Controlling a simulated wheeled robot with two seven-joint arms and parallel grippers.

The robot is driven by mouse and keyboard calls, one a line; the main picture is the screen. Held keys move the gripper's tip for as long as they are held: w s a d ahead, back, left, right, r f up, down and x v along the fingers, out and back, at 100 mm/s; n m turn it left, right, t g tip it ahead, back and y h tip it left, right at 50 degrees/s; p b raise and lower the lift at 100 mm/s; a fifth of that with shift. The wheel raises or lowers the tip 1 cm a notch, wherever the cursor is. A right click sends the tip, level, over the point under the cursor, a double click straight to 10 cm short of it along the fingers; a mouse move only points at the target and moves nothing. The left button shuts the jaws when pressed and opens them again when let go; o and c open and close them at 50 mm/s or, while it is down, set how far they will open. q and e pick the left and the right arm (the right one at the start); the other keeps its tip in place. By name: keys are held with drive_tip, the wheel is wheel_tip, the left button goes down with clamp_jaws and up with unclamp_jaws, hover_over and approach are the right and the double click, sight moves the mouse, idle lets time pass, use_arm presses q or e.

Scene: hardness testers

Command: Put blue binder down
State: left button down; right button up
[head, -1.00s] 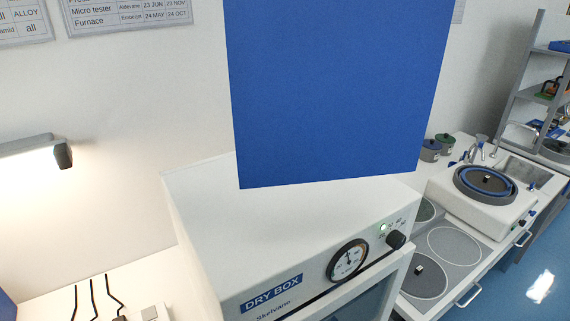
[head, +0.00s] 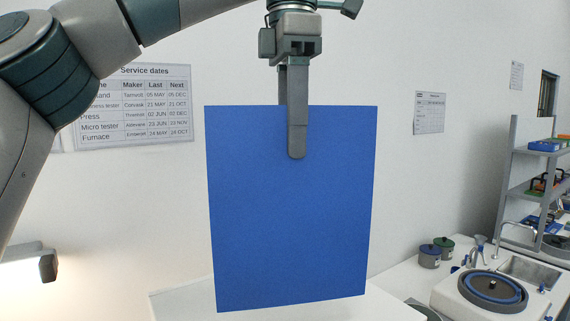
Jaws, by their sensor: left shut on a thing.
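The blue binder (head: 290,220) hangs upright in the middle of the head view, its broad face toward me. My left gripper (head: 296,145) comes in from the upper left and is shut on the binder's top edge. One finger shows in front of the binder; the other is hidden behind it. The binder's lower edge is seen over the white top of the dry box (head: 180,303); I cannot tell whether it touches. My right gripper is not in view.
To the right is a white bench with a round polishing machine (head: 492,288), a sink (head: 530,268) and lidded pots (head: 430,256). A grey shelf rack (head: 530,185) stands at the far right. A wall lamp (head: 28,262) is at the lower left. A service chart (head: 135,108) hangs on the wall.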

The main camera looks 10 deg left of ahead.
sight(285, 166)
use_arm(q)
drive_tip(key=shift+w+a+f, duration=0.55)
drive_tip(key=shift+w+a, duration=0.1)
drive_tip(key=shift+w, duration=0.15)
drive_tip(key=shift+f+p, duration=0.8)
drive_tip(key=shift+f, duration=1.3)
drive_tip(key=c, duration=1)
unclamp_jaws()
drive_tip(key=shift+f, duration=0.1)
drive_tip(key=shift+s, duration=0.1)
